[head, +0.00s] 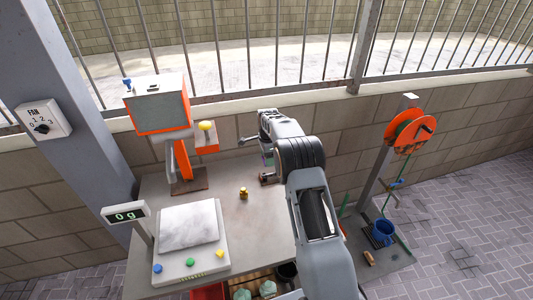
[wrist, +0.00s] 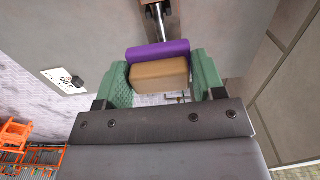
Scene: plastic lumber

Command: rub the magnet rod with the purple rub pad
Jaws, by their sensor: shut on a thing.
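The purple rub pad (wrist: 157,54) shows in the wrist view as a purple layer on a tan block. My gripper (wrist: 160,76) has its green fingers shut on the block's two sides. The magnet rod appears to be the shiny metal rod (wrist: 162,24) just beyond the pad, running from a brown piece at the top edge. The pad's purple face is at the rod's near end; I cannot tell whether they touch. A small brown fixture (head: 268,178) stands on the table beside my arm.
A scale (head: 190,238) with coloured buttons fills the table's left front. A small brass weight (head: 243,193) stands mid-table. An orange-and-white device (head: 158,106) stands at the back left. An orange reel (head: 408,131) on a post is at right. The wall is close behind.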

